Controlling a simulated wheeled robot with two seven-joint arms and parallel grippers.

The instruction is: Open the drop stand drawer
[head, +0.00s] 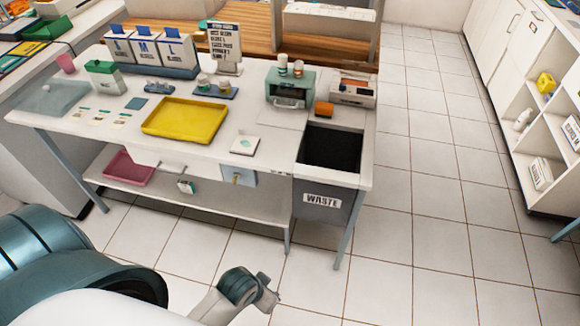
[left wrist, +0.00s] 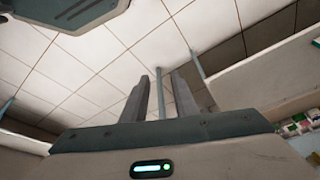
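A white work table (head: 70,130) stands in front of me in the head view. Under its front edge are a white drawer front (head: 158,161) and a smaller pale blue-grey front (head: 239,177) with a small knob-like detail. Both look closed; I cannot tell which is the drop stand drawer. My left arm comes in at the lower left, and its wrist end hangs over the floor, in front of and below the table, apart from both fronts. In the left wrist view the left gripper's fingers (left wrist: 159,95) are apart with nothing between them. My right gripper is not seen.
On the table are a yellow tray (head: 184,121), a teal box (head: 289,88) and glove boxes (head: 150,50). A waste bin (head: 326,205) hangs at its right end. A pink tray (head: 128,167) sits on the lower shelf. Tiled floor at the right is clear.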

